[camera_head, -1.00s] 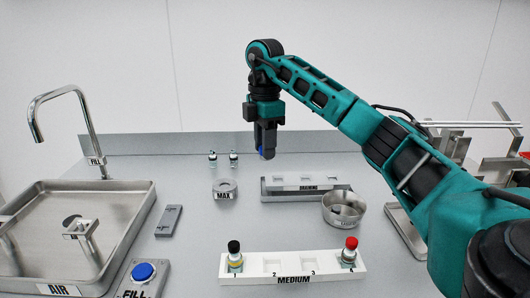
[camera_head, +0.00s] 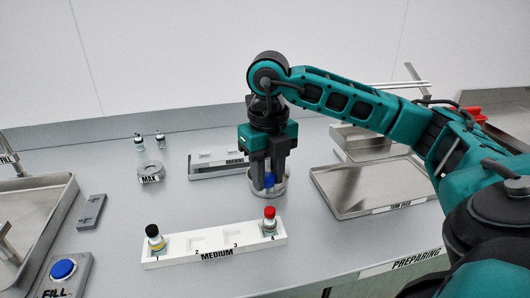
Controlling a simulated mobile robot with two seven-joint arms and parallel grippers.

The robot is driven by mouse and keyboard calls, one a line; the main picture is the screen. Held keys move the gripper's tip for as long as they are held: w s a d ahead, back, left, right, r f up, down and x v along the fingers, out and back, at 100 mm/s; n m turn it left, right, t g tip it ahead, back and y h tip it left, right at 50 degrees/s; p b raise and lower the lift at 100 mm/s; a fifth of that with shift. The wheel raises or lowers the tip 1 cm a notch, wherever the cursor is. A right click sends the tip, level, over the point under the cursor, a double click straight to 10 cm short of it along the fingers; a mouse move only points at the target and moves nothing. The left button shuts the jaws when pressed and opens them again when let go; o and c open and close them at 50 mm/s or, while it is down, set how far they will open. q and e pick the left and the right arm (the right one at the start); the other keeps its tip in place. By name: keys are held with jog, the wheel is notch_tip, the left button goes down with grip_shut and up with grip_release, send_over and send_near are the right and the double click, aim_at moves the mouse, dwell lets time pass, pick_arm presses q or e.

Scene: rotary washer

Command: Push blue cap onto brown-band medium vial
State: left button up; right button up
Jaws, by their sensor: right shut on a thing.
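My right gripper (camera_head: 269,188) points down and is shut on a blue cap (camera_head: 269,180), which shows between its fingers. It is in line with the metal bowl (camera_head: 283,190), behind the right end of the white MEDIUM rack (camera_head: 215,239); its height above the bowl is hard to tell. The middle slots look empty. I cannot make out a brown-band vial. My left gripper is out of view.
Two small vials (camera_head: 139,143) and a round MAX-labelled piece (camera_head: 150,172) are at the back left. A sink (camera_head: 55,203) and blue FILL button (camera_head: 62,269) are left. A metal tray (camera_head: 375,188) lies right.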

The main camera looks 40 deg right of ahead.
aim_at(271, 211)
jog(key=shift+s+f+n, duration=0.2)
jog(key=shift+s+n, duration=0.2)
jog(key=shift+s, duration=0.15)
jog(key=shift+f+b, duration=0.5)
notch_tip(271, 211, down, 4)
jog(key=b, duration=0.3)
jog(key=shift+f+b, duration=0.3)
jog(key=shift+f, duration=0.3)
jog(key=shift+r, duration=0.4)
jog(key=shift+f+b, duration=0.7)
jog(key=shift+f, duration=0.25)
dwell(1.1)
